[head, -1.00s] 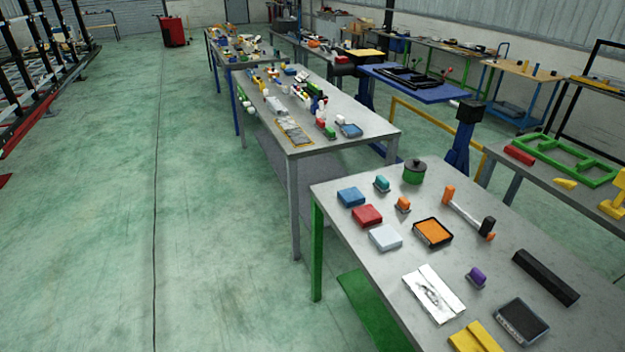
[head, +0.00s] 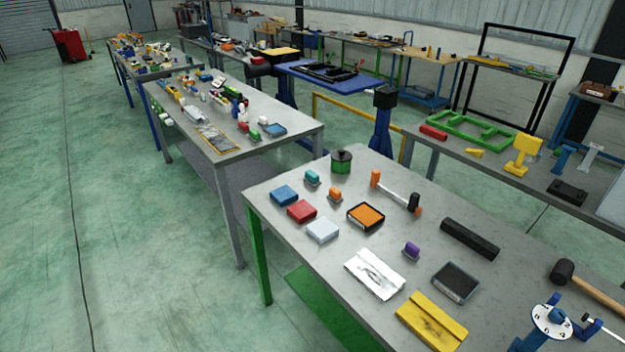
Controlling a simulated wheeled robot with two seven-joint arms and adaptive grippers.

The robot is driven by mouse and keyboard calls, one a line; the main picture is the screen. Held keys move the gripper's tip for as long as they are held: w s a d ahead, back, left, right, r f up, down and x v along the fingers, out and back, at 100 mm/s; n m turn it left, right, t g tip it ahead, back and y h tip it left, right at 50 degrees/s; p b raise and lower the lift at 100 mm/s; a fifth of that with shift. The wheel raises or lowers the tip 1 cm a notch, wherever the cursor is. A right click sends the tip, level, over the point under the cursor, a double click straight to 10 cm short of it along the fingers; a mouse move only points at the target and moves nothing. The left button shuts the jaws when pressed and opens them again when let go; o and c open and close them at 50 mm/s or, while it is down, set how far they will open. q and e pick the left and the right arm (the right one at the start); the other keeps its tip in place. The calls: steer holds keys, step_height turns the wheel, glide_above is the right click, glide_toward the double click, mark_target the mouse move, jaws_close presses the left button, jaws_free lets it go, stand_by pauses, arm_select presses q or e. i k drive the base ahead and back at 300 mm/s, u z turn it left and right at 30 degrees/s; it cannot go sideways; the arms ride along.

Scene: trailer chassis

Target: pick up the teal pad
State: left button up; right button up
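A small teal-blue pad (head: 275,129) in a dark case lies near the front right end of the middle table (head: 310,146), beside small green and red pieces. On the nearest table, a small teal-topped block (head: 312,178) like a stamp stands behind a flat blue block (head: 284,195). An orange pad (head: 366,216) and a black pad (head: 456,282) in dark cases lie there too. Neither of my grippers is in view.
Green floor (head: 130,260) to the left is clear.

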mark_target(311, 177)
steer(key=u, duration=0.95)
steer(key=i, duration=2.2)
steer(key=z, duration=2.9)
